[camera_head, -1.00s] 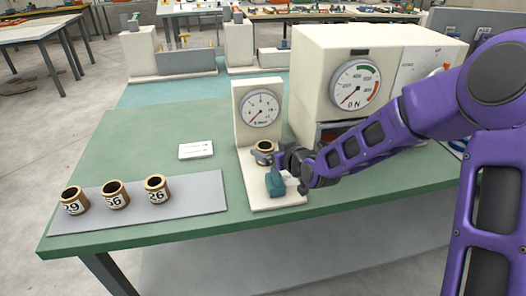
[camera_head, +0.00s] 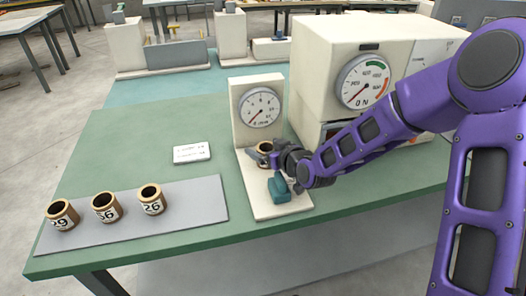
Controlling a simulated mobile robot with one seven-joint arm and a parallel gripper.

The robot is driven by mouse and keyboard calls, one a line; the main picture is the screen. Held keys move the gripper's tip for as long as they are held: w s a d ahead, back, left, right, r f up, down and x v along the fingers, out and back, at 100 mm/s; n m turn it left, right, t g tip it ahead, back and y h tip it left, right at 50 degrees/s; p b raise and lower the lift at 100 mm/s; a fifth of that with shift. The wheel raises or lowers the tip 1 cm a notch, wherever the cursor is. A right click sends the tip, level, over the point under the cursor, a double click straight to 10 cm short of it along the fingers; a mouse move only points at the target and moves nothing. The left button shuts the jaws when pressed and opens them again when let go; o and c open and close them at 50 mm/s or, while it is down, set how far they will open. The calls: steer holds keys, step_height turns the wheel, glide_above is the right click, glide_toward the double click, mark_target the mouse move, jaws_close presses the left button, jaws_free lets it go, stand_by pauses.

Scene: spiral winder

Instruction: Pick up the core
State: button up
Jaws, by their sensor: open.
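A brass-coloured core (camera_head: 265,147) with a dark open top sits on the base of the white gauge stand (camera_head: 247,185), just below its round dial. My gripper (camera_head: 262,158) is open at this core, with its fingers close around the core's lower front side. Whether they touch it cannot be told, as the fingers and wrist hide part of the core. Three more brass cores with white number labels stand upright on a grey mat at the left: a left one (camera_head: 62,215), a middle one (camera_head: 106,207) and a right one (camera_head: 152,199).
A teal block (camera_head: 279,189) sits on the stand's base, just below my gripper. A large white machine with a dial (camera_head: 364,82) stands behind my arm. The table between card and stand is clear.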

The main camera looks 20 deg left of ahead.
steer(key=c, duration=1.4)
steer(key=shift+r, duration=0.15)
